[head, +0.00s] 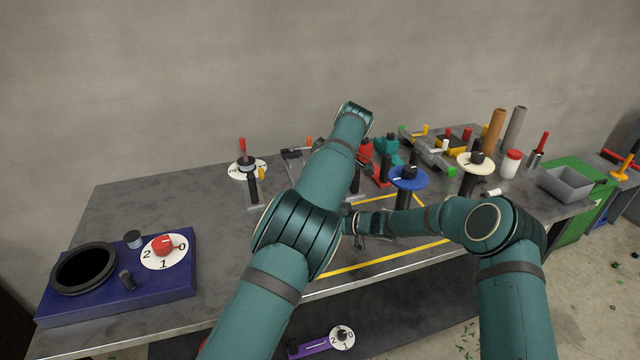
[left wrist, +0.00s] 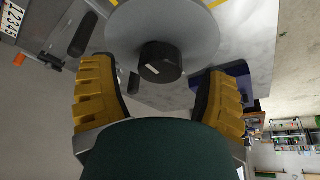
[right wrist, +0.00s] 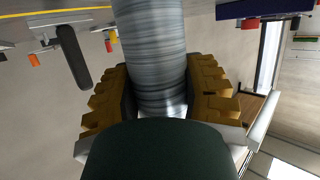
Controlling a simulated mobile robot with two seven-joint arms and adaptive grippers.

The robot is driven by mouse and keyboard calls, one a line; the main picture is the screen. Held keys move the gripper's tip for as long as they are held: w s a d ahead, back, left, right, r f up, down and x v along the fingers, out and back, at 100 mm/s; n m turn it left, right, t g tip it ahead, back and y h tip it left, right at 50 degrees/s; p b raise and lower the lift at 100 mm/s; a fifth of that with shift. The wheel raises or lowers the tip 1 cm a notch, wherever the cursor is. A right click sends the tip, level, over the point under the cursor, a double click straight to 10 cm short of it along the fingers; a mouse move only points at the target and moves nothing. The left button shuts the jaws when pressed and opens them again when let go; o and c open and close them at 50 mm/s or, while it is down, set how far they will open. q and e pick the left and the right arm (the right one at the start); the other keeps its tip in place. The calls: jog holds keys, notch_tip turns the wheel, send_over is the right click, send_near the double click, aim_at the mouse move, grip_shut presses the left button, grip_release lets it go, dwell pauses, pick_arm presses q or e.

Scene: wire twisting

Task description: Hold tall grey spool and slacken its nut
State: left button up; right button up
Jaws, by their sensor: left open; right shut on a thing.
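The tall grey spool shows in the right wrist view as a ribbed grey column (right wrist: 152,45), and in the left wrist view as a pale grey round top (left wrist: 185,25). Its nut (left wrist: 161,62) is a black cylinder with a small light mark, at the centre of that top. My right gripper (right wrist: 158,80) is shut on the spool's column, one yellow finger on each side. My left gripper (left wrist: 160,78) is open, its yellow fingers either side of the nut with gaps. In the head view my arms hide the spool, its nut and both fingertip pairs.
A white-topped spool (head: 240,174), a blue-topped one (head: 409,180) and a cream-topped one (head: 475,168) stand on the grey table (head: 120,215). A blue box with a red dial (head: 163,245) is at left. A grey bin (head: 566,184) is at right.

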pick_arm(q)
jog(key=shift+v, duration=3.1)
pick_arm(e)
jog(key=o, duration=1.3)
jog(key=shift+o, duration=0.2)
